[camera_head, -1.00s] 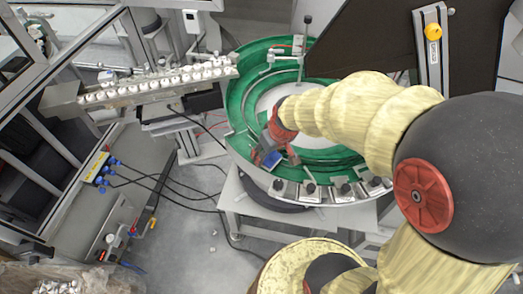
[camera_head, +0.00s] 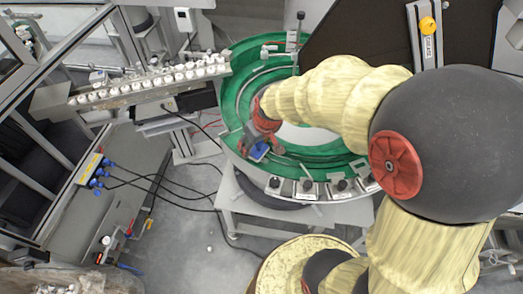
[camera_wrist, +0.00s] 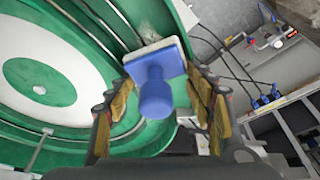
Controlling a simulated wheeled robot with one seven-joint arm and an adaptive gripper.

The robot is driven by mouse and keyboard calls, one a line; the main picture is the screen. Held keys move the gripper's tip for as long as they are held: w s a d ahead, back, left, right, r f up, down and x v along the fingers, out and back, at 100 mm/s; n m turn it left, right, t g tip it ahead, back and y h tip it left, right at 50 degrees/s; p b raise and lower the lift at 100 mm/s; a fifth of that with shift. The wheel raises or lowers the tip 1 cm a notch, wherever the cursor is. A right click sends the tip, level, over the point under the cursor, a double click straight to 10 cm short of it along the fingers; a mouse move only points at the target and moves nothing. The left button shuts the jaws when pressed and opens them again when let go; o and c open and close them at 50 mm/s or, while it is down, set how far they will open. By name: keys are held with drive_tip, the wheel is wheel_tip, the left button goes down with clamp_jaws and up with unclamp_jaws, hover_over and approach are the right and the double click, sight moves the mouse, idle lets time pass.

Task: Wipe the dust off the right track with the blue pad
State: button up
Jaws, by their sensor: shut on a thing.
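My gripper (camera_head: 262,134) is shut on the blue pad (camera_head: 258,151) at the left inner side of the green bowl feeder (camera_head: 238,98). In the wrist view the blue pad (camera_wrist: 160,64) is a flat block with a pale edge and a round blue handle. The handle sits between the two fingers of my gripper (camera_wrist: 160,92). The pad is over the bowl's green rim, near metallic rails (camera_wrist: 103,22); I cannot tell whether it touches them. No dust can be made out. Which surface is the right track is unclear from these views.
A sloping rail (camera_head: 150,84) with white caps stands left of the bowl. Several dark-knobbed clamps (camera_head: 305,187) line the bowl's front edge. A post (camera_head: 298,40) rises at its back. Black cables (camera_head: 165,190) run to a grey cabinet (camera_head: 90,210) at left.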

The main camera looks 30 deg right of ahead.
drive_tip(key=shift+w+r, duration=0.1)
drive_tip(key=shift+w+a, duration=0.2)
drive_tip(key=shift+w, duration=0.3)
drive_tip(key=shift+w+a, duration=0.2)
drive_tip(key=shift+w, duration=0.25)
drive_tip(key=shift+w+a+p, duration=0.25)
drive_tip(key=shift+w+a, duration=0.25)
drive_tip(key=shift+w, duration=0.25)
drive_tip(key=shift+w+a+p, duration=0.2)
drive_tip(key=shift+w+a, duration=0.3)
drive_tip(key=shift+w, duration=0.25)
drive_tip(key=shift+r, duration=0.15)
drive_tip(key=shift+r+p, duration=1.85)
drive_tip(key=shift+r, duration=1.1)
